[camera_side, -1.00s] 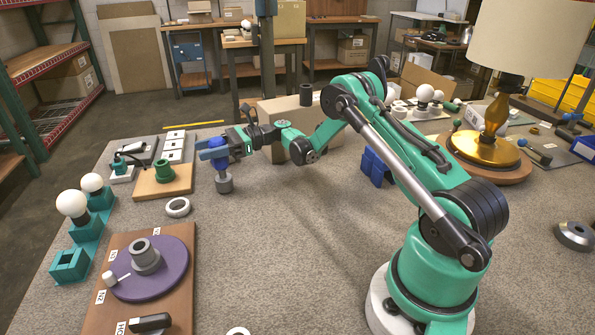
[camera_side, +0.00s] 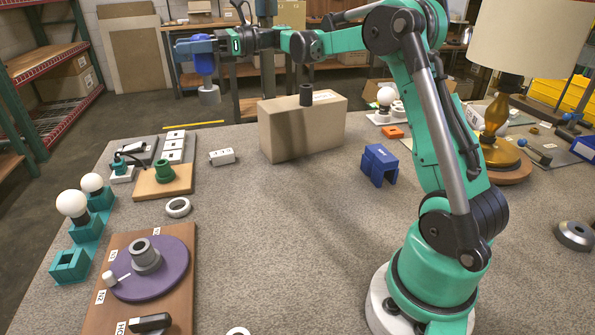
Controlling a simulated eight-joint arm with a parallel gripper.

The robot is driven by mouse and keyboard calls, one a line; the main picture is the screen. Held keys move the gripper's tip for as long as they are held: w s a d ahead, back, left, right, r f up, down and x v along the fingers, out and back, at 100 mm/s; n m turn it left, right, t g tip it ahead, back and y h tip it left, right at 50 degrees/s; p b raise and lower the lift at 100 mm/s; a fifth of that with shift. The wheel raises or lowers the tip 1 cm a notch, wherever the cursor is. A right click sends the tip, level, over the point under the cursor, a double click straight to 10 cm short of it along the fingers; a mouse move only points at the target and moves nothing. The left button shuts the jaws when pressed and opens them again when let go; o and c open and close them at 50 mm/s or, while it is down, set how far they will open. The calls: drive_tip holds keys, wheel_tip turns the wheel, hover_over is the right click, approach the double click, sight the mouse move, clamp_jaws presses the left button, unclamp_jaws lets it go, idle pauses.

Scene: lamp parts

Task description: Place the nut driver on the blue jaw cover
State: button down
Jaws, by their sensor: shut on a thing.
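The nut driver (camera_side: 209,95), with a blue upper body and a grey round lower end, hangs upright from my gripper. My gripper (camera_side: 194,47) is shut on its blue upper part, high above the far left of the table. The blue fingers and the blue body blend, so the exact contact is hard to see. The blue jaw cover (camera_side: 379,165), a slotted block, stands on the table right of the middle. My gripper is well up and to the left of it, apart from it.
A cardboard box (camera_side: 302,128) with a black cylinder (camera_side: 306,95) on top stands between the two. A white block (camera_side: 222,156) lies left of the box. A purple disc (camera_side: 165,280) and bulbs (camera_side: 72,204) fill the left side. The table's middle is clear.

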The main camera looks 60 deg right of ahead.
drive_tip(key=w+d+r+m+t+h, duration=0.2)
drive_tip(key=w+d+m+t+h, duration=0.1)
drive_tip(key=d+m+t+h, duration=0.45)
drive_tip(key=s+d+r+m+g+h, duration=0.1)
drive_tip(key=s+d+m+g+h, duration=0.35)
drive_tip(key=d+m+h, duration=0.4)
drive_tip(key=s+d+r+m+g+h, duration=0.2)
drive_tip(key=s+d+m+g+h, duration=0.3)
drive_tip(key=d+h, duration=0.65)
drive_tip(key=s+a+r+m+g+h, duration=0.1)
drive_tip(key=s+m+g, duration=0.6)
drive_tip(key=s+g, duration=0.4)
drive_tip(key=s+a+r+m+g+h, duration=0.1)
drive_tip(key=s+a+m+g, duration=0.1)
drive_tip(key=s+m+g, duration=0.9)
drive_tip(key=s+f+n+t, duration=0.1)
drive_tip(key=f+n, duration=0.1)
drive_tip(key=f, duration=0.8)
drive_tip(key=s+f+n+t, duration=0.1)
drive_tip(key=s+f, duration=0.1)
drive_tip(key=f, duration=0.8)
drive_tip(key=shift+f+n+y, duration=0.15)
drive_tip(key=shift+n+y, duration=0.25)
drive_tip(key=shift+y, duration=0.05)
drive_tip(key=shift+f, duration=0.15)
